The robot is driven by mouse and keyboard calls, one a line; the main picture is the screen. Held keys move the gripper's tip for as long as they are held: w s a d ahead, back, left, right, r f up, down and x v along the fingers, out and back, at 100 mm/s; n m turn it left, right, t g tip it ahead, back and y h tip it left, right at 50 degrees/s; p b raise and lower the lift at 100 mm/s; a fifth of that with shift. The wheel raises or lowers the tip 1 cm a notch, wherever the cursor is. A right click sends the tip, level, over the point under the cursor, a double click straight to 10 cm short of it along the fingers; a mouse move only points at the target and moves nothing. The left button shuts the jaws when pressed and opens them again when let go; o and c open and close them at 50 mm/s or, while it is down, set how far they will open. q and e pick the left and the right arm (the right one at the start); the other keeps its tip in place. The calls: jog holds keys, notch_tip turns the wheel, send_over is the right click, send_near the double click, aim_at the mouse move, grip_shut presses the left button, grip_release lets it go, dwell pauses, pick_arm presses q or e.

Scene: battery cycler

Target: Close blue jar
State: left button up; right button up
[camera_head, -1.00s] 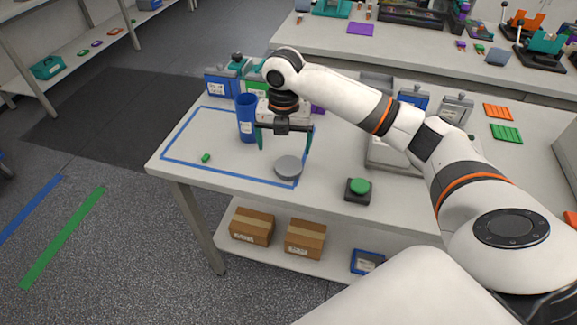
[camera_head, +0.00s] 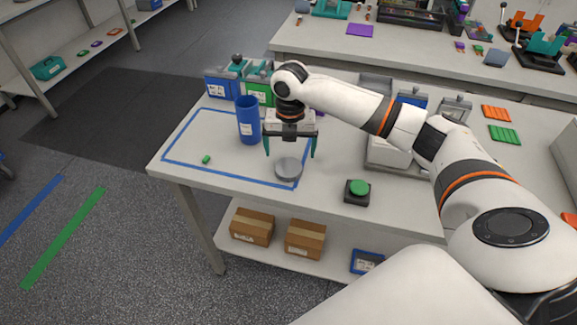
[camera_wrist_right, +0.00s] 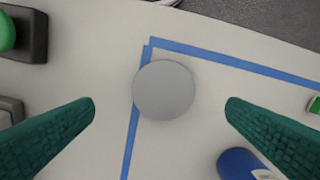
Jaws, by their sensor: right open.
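The blue jar (camera_head: 248,120) is a tall open-topped cylinder with a white label. It stands upright on the table inside the blue tape outline, and part of it shows in the right wrist view (camera_wrist_right: 240,163). A round grey lid (camera_head: 288,169) lies flat on the table at the tape corner; it also shows in the right wrist view (camera_wrist_right: 163,90). My right gripper (camera_head: 290,152) is open above the lid, with its green fingers on either side and apart from it. My left gripper is not in view.
A green button on a black base (camera_head: 358,192) sits right of the lid. A small green piece (camera_head: 206,159) lies on the table at the left. Blue and green containers (camera_head: 222,85) stand behind the jar. Grey equipment stands to the right.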

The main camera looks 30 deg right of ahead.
aim_at(288, 167)
jog(key=shift+f, duration=0.45)
jog(key=f, duration=0.2)
jog(key=f+p, duration=0.1)
jog(key=f, duration=0.1)
jog(key=shift+w+a+f, duration=0.1)
jog(key=shift+a+f, duration=0.05)
jog(key=shift+a, duration=0.05)
jog(key=shift+f, duration=0.45)
jog(key=c, duration=1)
